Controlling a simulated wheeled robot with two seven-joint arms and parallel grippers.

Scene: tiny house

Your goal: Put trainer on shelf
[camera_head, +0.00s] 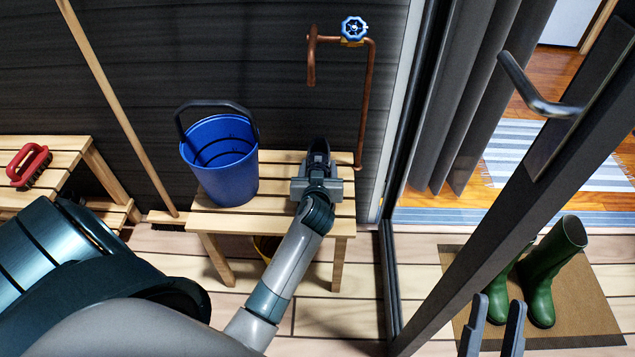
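A dark shoe-like thing, probably the trainer (318,153), is over the right part of a slatted wooden bench (270,172). My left gripper (318,178) is right at its near end; its fingers are hidden, so I cannot tell whether it grips it or whether the thing rests on the slats. My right gripper (496,325) is low at the right, with its two fingers apart and nothing between them. A slatted wooden shelf unit (48,152) stands at the left edge, with a lower level partly hidden by my arm.
A blue bucket (222,165) stands on the bench, left of my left gripper. A red brush (28,165) lies on the left unit. A wooden pole (120,110) leans between them. A copper pipe (367,110) rises behind. A door frame (540,190) and green boots (550,270) are at the right.

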